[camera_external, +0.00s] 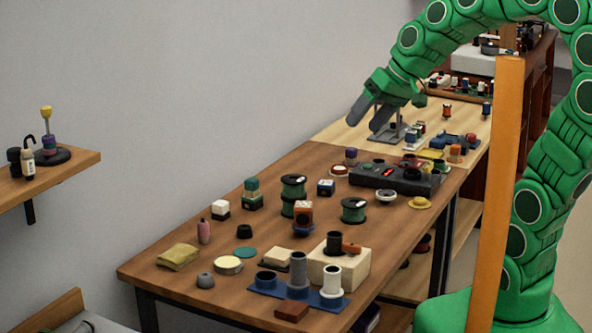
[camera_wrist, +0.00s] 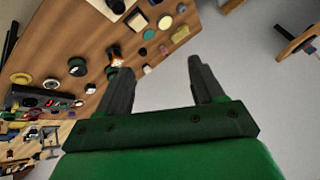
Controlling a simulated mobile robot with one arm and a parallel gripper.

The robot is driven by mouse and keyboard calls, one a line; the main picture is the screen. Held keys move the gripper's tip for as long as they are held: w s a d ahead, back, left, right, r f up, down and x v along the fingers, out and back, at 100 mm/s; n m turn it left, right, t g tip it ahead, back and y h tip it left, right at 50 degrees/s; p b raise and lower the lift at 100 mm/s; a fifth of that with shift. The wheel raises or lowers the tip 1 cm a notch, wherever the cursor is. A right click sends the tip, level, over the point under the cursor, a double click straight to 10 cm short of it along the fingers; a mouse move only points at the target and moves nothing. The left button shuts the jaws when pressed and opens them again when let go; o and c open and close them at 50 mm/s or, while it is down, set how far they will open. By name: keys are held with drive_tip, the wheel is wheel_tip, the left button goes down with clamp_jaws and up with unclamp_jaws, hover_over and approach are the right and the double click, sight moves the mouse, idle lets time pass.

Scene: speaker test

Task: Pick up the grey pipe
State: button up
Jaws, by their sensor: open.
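The grey pipe (camera_external: 298,271) stands upright on a blue mat (camera_external: 329,302) near the front edge of the brown table. It is between a low dark blue ring (camera_external: 266,281) and a white pipe (camera_external: 332,281). I cannot make out the grey pipe in the wrist view. My gripper (camera_external: 366,119) is high above the far part of the tables, well behind and above the pipe. Its two grey fingers are apart with nothing between them, as the wrist view (camera_wrist: 163,82) also shows.
A cream block (camera_external: 352,268) with a black cylinder (camera_external: 334,242) and a reddish piece on it stands just behind the pipes. A red-brown block (camera_external: 291,311) lies in front. Green spools (camera_external: 354,211) and a dark device (camera_external: 394,179) stand farther back. An orange post (camera_external: 496,190) rises at right.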

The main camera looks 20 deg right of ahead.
drive_tip(key=w+a+r+m+t+y, duration=0.1)
drive_tip(key=w+a+r+t, duration=0.15)
drive_tip(key=a, duration=0.55)
drive_tip(key=w+a+r+m+t+y, duration=0.1)
drive_tip(key=w+a+r+m+t, duration=0.15)
drive_tip(key=a, duration=0.55)
drive_tip(key=w+a+r+m+t+y, duration=0.1)
drive_tip(key=w+a+r+t, duration=0.15)
drive_tip(key=a, duration=0.55)
drive_tip(key=m+t+h, duration=0.1)
drive_tip(key=t+h, duration=0.2)
drive_tip(key=h, duration=0.8)
hover_over(300, 267)
drive_tip(key=s+a, duration=0.2)
drive_tip(key=s, duration=0.3)
wheel_tip(300, 267, down, 13)
drive_tip(key=shift+g, duration=0.35)
drive_tip(key=f, duration=2.4)
drive_tip(key=shift+s+d, duration=0.1)
drive_tip(key=shift+d, duration=0.1)
drive_tip(key=shift+x, duration=1.45)
drive_tip(key=shift+w+d+f, duration=0.3)
drive_tip(key=shift+w+f, duration=0.1)
drive_tip(key=shift+w, duration=0.15)
drive_tip(key=shift+w+d+f, duration=0.3)
drive_tip(key=shift+w+f, duration=0.15)
drive_tip(key=shift+w, duration=0.15)
drive_tip(key=shift+x, duration=1.05)
drive_tip(key=shift+a, duration=0.1)
